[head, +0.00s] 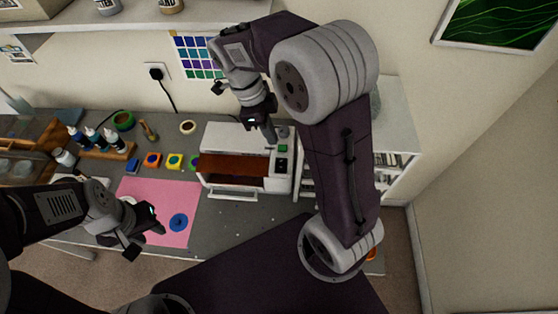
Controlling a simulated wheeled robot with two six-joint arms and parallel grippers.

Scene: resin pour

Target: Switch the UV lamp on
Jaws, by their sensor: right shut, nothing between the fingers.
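The UV lamp (232,137) is a white box with a brown-red front window, standing at the back of the grey worktop. A control strip (282,160) with a green part and dark parts runs down its right side. My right gripper (271,137) is shut and empty, pointing down at the lamp's top right, close to the strip. I cannot tell whether its tip touches the lamp. My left gripper (147,241) looks open and empty, over the front of the pink mat (135,197). A blue round piece (179,222) lies on the mat beside it.
Several coloured moulds (153,160) line the mat's back edge. Bottles (92,137) stand in a wooden rack at left. A power plug (157,73) is in the wall socket behind. White shelves (395,150) stand right of the lamp.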

